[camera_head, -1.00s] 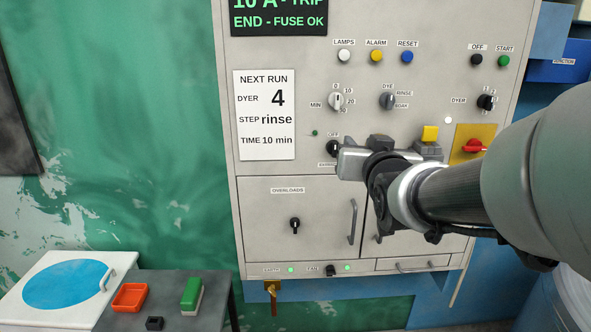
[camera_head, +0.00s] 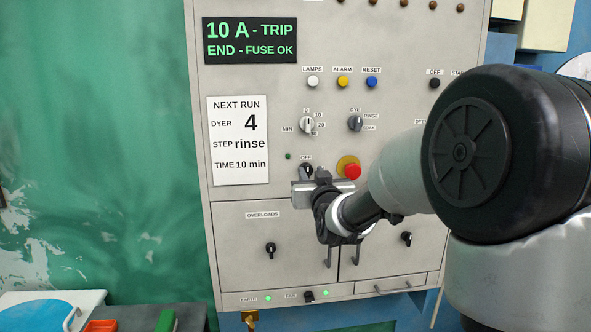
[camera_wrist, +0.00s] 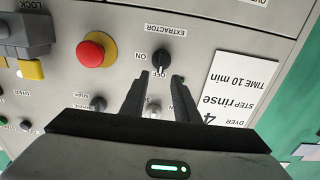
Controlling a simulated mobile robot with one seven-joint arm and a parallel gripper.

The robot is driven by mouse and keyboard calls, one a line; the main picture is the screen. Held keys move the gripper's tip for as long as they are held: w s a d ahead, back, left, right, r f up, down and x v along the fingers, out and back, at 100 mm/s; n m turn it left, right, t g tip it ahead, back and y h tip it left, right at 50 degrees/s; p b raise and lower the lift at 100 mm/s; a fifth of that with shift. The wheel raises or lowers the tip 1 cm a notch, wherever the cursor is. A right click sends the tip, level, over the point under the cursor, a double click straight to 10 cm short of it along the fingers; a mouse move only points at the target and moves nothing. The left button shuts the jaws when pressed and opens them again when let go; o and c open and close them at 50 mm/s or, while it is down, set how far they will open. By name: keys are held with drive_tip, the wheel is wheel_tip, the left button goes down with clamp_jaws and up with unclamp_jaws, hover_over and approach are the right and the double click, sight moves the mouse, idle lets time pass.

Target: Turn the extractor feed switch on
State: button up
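The extractor feed switch is a black rotary knob (camera_wrist: 161,61) on the grey panel. In the wrist view, which is upside down, it has ON to one side, OFF at its pointer end and an EXTRACTOR label (camera_wrist: 166,30). The knob looks upright, towards OFF. My gripper (camera_wrist: 160,77) is open and empty, its fingertips spread either side of the knob's line; I cannot tell whether they touch it. In the head view the knob (camera_head: 306,169) shows just above my gripper (camera_head: 314,188), which hides the lower label.
A red push button (camera_head: 352,171) stands close right of the switch. The minutes knob (camera_head: 307,124) and dye/rinse knob (camera_head: 355,123) are above. The NEXT RUN card (camera_head: 238,140) is left. Door handles and the overload knob (camera_head: 270,250) are below. My arm covers the panel's right side.

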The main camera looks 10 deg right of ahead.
sight(308, 168)
drive_tip(key=shift+w, duration=1.95)
clamp_jaws()
